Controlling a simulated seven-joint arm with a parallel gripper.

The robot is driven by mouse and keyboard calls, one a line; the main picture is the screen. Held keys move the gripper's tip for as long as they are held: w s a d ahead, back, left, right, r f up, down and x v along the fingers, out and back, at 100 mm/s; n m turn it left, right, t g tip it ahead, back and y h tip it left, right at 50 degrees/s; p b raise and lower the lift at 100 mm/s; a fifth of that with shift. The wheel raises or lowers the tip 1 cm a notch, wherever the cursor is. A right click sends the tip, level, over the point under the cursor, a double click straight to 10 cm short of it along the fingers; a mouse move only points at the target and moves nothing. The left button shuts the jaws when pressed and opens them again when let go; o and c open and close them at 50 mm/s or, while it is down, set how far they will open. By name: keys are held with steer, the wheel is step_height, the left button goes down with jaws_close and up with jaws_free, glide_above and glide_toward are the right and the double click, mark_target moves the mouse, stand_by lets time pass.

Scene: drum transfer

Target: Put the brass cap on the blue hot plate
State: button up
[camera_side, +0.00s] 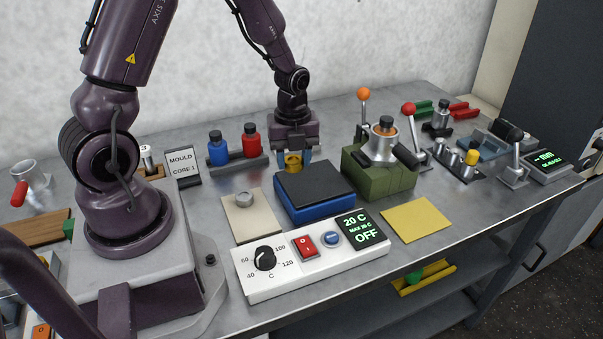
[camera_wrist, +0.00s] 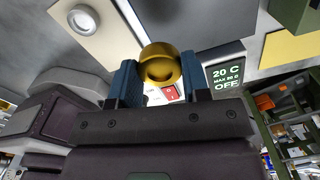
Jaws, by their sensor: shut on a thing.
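My gripper (camera_side: 292,158) is shut on the brass cap (camera_side: 293,163), a small gold-coloured round piece between blue fingers. The cap also shows large in the wrist view (camera_wrist: 160,62), between the fingertips. The blue hot plate (camera_side: 318,208) is a blue block with a dark flat top, in the middle of the bench. In the side view the cap appears just beyond the hot plate's far edge; its height above the bench is hard to judge. The dark top (camera_wrist: 190,18) is partly hidden by the cap in the wrist view.
A control box (camera_side: 310,262) with a knob, red switch and a screen reading 20 C and OFF stands in front. A beige pad (camera_side: 243,222) with a silver disc lies left. A green block with a metal pot (camera_side: 380,175) stands right. A yellow pad (camera_side: 417,220) lies front right.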

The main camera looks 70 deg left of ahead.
mark_target(301, 185)
steer(key=shift+w+a+f, duration=0.15)
steer(key=shift+w+f, duration=0.3)
steer(key=shift+f, duration=0.15)
steer(key=shift+w+a+f, duration=0.15)
steer(key=shift+w+f, duration=0.3)
steer(key=shift+f, duration=0.1)
steer(key=shift+w+a+f, duration=0.1)
steer(key=shift+w+f, duration=0.05)
steer(key=shift+f, duration=1.55)
steer(key=shift+f, duration=0.15)
steer(key=o, duration=1)
